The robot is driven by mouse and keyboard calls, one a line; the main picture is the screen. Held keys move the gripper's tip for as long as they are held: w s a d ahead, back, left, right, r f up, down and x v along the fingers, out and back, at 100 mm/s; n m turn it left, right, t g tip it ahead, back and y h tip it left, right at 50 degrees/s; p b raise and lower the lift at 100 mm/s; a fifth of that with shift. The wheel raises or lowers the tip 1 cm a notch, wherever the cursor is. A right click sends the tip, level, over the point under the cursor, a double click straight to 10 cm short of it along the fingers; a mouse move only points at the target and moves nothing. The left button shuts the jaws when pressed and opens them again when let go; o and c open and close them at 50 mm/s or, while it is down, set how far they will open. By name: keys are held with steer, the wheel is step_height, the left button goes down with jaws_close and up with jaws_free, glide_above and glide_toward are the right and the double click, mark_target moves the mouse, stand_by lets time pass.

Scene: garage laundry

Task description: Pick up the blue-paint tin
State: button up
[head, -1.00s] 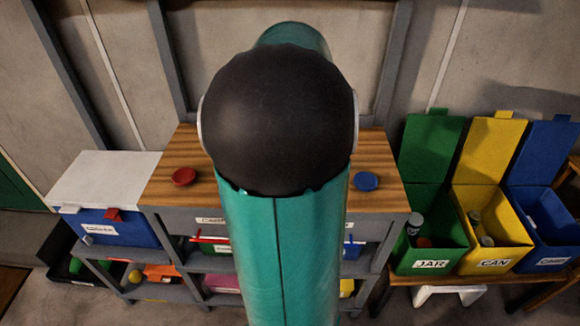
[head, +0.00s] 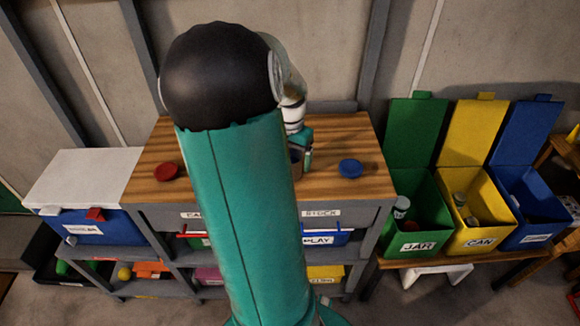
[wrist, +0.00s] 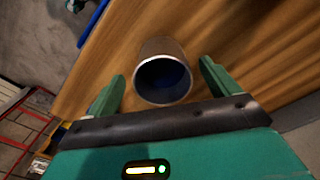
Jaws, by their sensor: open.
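The blue-paint tin (wrist: 162,48) is an open grey metal cylinder with dark blue inside, on the wooden top in the wrist view. In the head view only a small part of the tin (head: 297,170) shows beside my arm. My gripper (wrist: 162,72) is open, with one green finger on each side of the tin. Gaps show between the tin and both fingers, and nothing is held. In the head view my gripper (head: 302,142) is just above the tin, partly hidden by my arm.
On the wooden bench top (head: 240,196) lie a red disc (head: 166,171) and a blue disc (head: 351,168). A white-lidded blue box (head: 95,228) stands left. Green (head: 412,245), yellow (head: 482,240) and blue (head: 540,235) bins stand right. Drawers and shelves are below the top.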

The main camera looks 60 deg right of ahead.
steer(key=f, duration=0.4)
steer(key=shift+w+d, duration=0.1)
steer(key=shift+d, duration=0.1)
steer(key=c, duration=1.2)
steer(key=shift+c, duration=0.2)
